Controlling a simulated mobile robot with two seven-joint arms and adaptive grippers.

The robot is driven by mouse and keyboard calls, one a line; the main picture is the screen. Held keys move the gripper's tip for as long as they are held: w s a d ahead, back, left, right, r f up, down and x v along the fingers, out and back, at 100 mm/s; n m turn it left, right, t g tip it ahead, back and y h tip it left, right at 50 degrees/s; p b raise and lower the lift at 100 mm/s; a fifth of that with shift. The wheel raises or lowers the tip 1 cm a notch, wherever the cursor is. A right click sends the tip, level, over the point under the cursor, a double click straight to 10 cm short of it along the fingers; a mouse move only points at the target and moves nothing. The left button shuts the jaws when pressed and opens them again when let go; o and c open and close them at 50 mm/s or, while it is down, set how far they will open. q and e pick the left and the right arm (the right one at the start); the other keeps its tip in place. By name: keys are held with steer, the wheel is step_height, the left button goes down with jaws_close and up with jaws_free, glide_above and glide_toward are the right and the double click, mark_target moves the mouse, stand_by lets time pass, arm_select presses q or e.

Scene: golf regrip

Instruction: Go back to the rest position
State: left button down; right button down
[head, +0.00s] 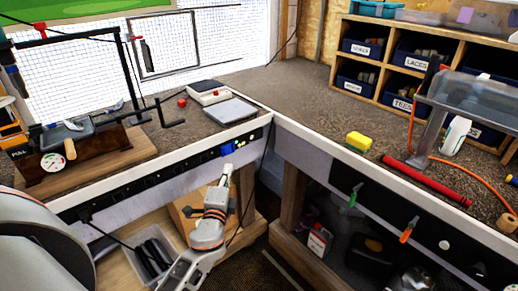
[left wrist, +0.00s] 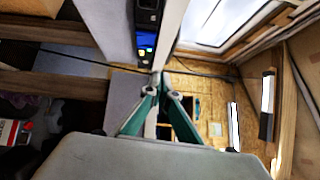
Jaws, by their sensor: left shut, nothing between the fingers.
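My left gripper (head: 226,174) is in front of the left workbench, with its tip close to the bench's front edge in the head view. In the left wrist view the left gripper (left wrist: 163,92) shows two green fingers that come close together at the tips, with nothing held. A dark strip with a lit blue and yellow panel (left wrist: 146,42) lies just beyond the fingertips. The same blue and yellow panel (head: 236,149) is on the bench front in the head view. My right gripper is in neither view.
A vise (head: 70,150) on a wooden board stands on the left bench. A grey scale (head: 230,111) lies near the corner. The right bench carries a yellow sponge (head: 358,142), a red tube (head: 425,180) and a labelled shelf (head: 388,62). A grey bin (head: 140,262) sits below.

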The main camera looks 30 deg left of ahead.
arm_select(q)
steer(key=s+d+f+n+g+h, duration=0.25)
steer(key=s+d+f, duration=0.25)
steer(key=f, duration=0.3)
steer(key=s+d+f+n+g+h, duration=0.1)
steer(key=s+d+f+n+h, duration=0.15)
steer(key=s+d+f, duration=0.4)
steer(key=s+d+f+n+g+h, duration=0.3)
steer(key=s+d+f, duration=0.6)
steer(key=s, duration=0.4)
steer(key=shift+d+f+n+h, duration=0.15)
steer(key=shift+f+n+h, duration=0.2)
steer(key=shift+n+h, duration=0.6)
